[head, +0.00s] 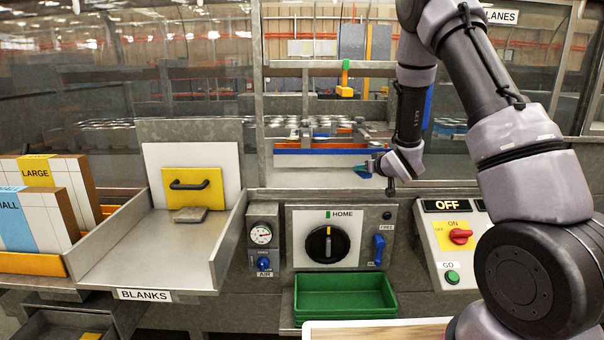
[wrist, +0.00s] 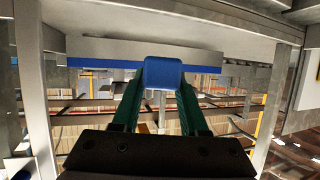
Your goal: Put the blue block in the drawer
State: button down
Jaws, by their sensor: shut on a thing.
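My gripper (head: 370,168) is at the middle right of the head view, in front of the machine's grey opening and above the control panel. It points left and is shut on a small blue block (head: 362,172). In the wrist view the blue block (wrist: 163,72) sits between the two green fingertips (wrist: 160,88), at their far end. An open grey compartment that looks like a drawer (head: 40,322) is at the lower left of the head view, partly cut off, with something yellow inside.
A green tray (head: 345,312) stands below the dial panel (head: 328,240). Boxes (head: 35,200) stand at the left. A switch panel (head: 455,245) is at the right. A blue-edged bar (wrist: 100,63) lies beyond the block.

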jog(key=s+d+f+m+h, duration=0.3)
jog(key=s+d+f+h, duration=0.15)
jog(key=d+f, duration=0.25)
jog(key=v, duration=0.6)
jog(key=shift+s+d+t+y, duration=0.25)
jog(key=shift+d+t+y, duration=0.05)
jog(key=shift+d+y, duration=0.1)
